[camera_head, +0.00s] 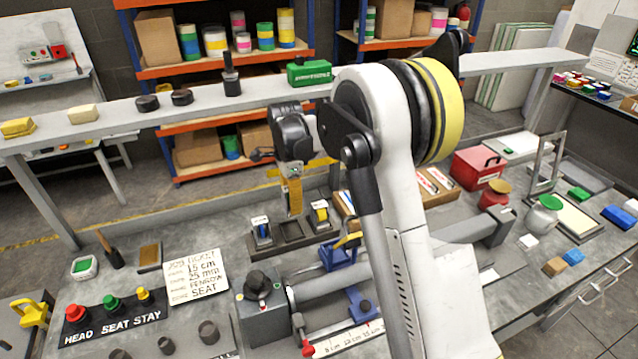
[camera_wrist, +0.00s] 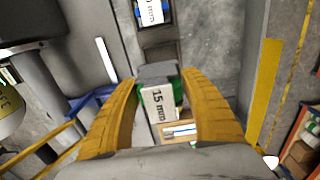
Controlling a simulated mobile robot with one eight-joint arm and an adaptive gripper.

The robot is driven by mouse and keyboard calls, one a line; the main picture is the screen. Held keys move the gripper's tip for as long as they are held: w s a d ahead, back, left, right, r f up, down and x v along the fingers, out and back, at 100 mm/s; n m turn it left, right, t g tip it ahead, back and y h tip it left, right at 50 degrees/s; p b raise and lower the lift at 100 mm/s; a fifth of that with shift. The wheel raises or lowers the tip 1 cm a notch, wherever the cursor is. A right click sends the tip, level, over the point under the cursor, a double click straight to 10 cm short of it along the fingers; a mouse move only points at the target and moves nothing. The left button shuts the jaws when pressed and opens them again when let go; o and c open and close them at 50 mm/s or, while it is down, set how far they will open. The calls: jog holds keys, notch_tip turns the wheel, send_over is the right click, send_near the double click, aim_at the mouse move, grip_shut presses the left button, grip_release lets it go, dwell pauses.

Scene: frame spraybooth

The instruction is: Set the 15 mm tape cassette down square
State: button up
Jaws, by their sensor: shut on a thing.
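The 15 mm tape cassette (camera_wrist: 158,104), with a white label, green sides and a grey end, is between the yellow fingers of my gripper (camera_wrist: 160,84) in the wrist view. The fingers are shut on it. In the head view my gripper (camera_head: 292,190) hangs above a dark rack (camera_head: 291,229); I cannot make out the cassette clearly there. The rack's middle slot is empty. A blue cassette (camera_head: 262,230) stands in its left slot and a yellow cassette (camera_head: 320,214) in its right slot. The blue one also shows in the wrist view (camera_wrist: 151,12).
A job ticket (camera_head: 196,276) lies left of the rack. A clamp fixture with a grey roller (camera_head: 335,280) and blue supports stands in front. A raised shelf (camera_head: 210,104) with a green box (camera_head: 309,72) runs behind my gripper.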

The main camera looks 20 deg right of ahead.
jog(key=shift+w+a+f, duration=0.15)
jog(key=shift+w+f, duration=0.05)
jog(key=shift+f, duration=0.25)
jog(key=shift+w+a+f, duration=0.1)
jog(key=shift+w+f, duration=0.05)
jog(key=shift+f, duration=0.25)
jog(key=shift+f+b, duration=2)
jog(key=shift+f, duration=1.1)
jog(key=shift+f+b, duration=0.75)
jog(key=shift+b, duration=0.05)
jog(key=o, duration=1.8)
jog(key=shift+s, duration=0.1)
jog(key=shift+r+p, duration=1.8)
jog(key=shift+r, duration=1.2)
